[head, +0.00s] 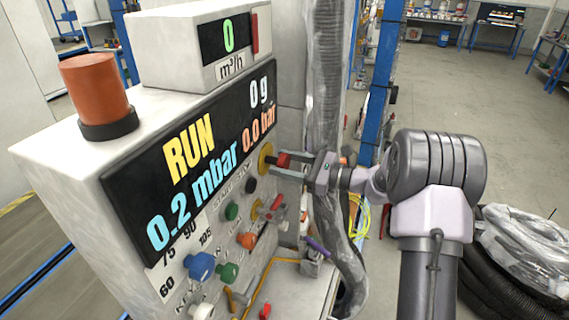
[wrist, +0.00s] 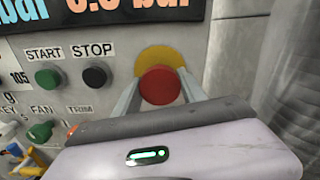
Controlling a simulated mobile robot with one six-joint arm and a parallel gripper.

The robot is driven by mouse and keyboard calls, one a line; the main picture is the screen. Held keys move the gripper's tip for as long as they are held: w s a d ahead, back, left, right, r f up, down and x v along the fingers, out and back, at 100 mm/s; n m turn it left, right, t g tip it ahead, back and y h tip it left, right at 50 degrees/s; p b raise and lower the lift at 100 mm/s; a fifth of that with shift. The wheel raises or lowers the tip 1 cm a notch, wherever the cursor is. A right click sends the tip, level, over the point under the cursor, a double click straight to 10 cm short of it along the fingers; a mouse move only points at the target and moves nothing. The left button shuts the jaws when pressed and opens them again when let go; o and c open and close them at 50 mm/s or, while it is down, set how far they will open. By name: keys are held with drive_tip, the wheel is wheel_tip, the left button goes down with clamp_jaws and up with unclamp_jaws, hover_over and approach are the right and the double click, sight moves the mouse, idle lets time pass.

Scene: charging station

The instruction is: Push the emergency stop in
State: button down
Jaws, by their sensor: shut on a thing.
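The emergency stop is a red mushroom button (wrist: 160,86) on a yellow disc (wrist: 161,57), on the front face of the white control cabinet, right of the STOP button. In the head view the red button (head: 283,160) stands out from its yellow disc (head: 265,158). My gripper (wrist: 160,90) has its two fingers on either side of the red button and is shut on it. In the head view my gripper (head: 288,162) reaches in from the right. How far the button is pressed in cannot be told.
A green START button (wrist: 46,78) and a black STOP button (wrist: 94,77) sit left of the emergency stop. The display (head: 200,160) reads RUN. A grey hose (head: 328,70) hangs close to my gripper. An orange beacon (head: 96,90) stands on top.

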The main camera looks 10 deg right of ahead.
drive_tip(key=shift+w+a, duration=0.4)
drive_tip(key=shift+a, duration=0.2)
drive_tip(key=c, duration=1.1)
unclamp_jaws()
drive_tip(key=o, duration=0.4)
drive_tip(key=shift+a, duration=0.1)
drive_tip(key=shift+o, duration=0.2)
drive_tip(key=p+v, duration=0.1)
drive_tip(key=v, duration=1.6)
drive_tip(key=shift+d, duration=0.25)
drive_tip(key=shift+s+a, duration=0.1)
